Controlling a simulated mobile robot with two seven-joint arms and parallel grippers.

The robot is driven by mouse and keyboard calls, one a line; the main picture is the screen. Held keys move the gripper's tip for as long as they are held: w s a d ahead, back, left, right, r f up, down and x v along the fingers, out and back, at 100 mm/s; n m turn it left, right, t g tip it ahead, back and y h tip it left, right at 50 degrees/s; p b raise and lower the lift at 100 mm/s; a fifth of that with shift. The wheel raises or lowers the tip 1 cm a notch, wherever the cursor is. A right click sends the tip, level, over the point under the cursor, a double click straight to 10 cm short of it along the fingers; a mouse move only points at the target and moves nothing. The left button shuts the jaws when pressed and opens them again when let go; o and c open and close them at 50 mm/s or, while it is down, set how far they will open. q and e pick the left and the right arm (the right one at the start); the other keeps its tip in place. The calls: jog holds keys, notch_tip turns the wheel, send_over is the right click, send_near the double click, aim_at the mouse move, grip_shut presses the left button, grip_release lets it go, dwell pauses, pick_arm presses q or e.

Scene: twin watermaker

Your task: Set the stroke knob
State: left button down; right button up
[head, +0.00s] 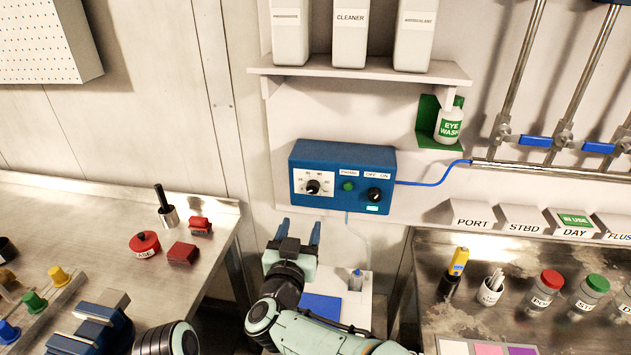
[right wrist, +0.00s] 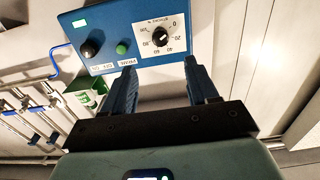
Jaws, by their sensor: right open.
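The stroke knob (head: 313,187) is a small black knob on a white dial plate at the left of a blue control box (head: 334,204) on the wall. It also shows in the right wrist view (right wrist: 160,36), upside down, with a scale from 0 to 100. Its exact setting is too small to read surely. My right gripper (head: 299,229) is open and empty, below the box and apart from the knob. In the right wrist view its two blue fingers (right wrist: 159,64) point toward the dial, the knob beyond the gap between them. My left gripper is not clearly visible.
The box also carries a green button (head: 348,186) and a black OFF/ON knob (head: 374,195). A shelf (head: 360,74) with bottles hangs above. The left bench (head: 100,207) holds red items and a blue vise-like block (head: 92,325). The right bench (head: 430,262) holds capped jars.

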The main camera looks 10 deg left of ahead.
aim_at(312, 191)
jog(key=w+p, duration=0.3)
jog(key=w, duration=0.9)
jog(key=shift+r+p, duration=0.15)
jog(key=shift+p, duration=0.25)
jog(key=shift+w, duration=0.4)
pick_arm(q)
jog(key=w+r, duration=0.1)
jog(key=r, duration=0.2)
jog(key=w+r, duration=0.1)
jog(key=r, duration=0.1)
jog(key=shift+w, duration=0.35)
pick_arm(e)
jog(key=shift+s, duration=0.1)
jog(key=c, duration=1)
jog(key=shift+c, duration=0.2)
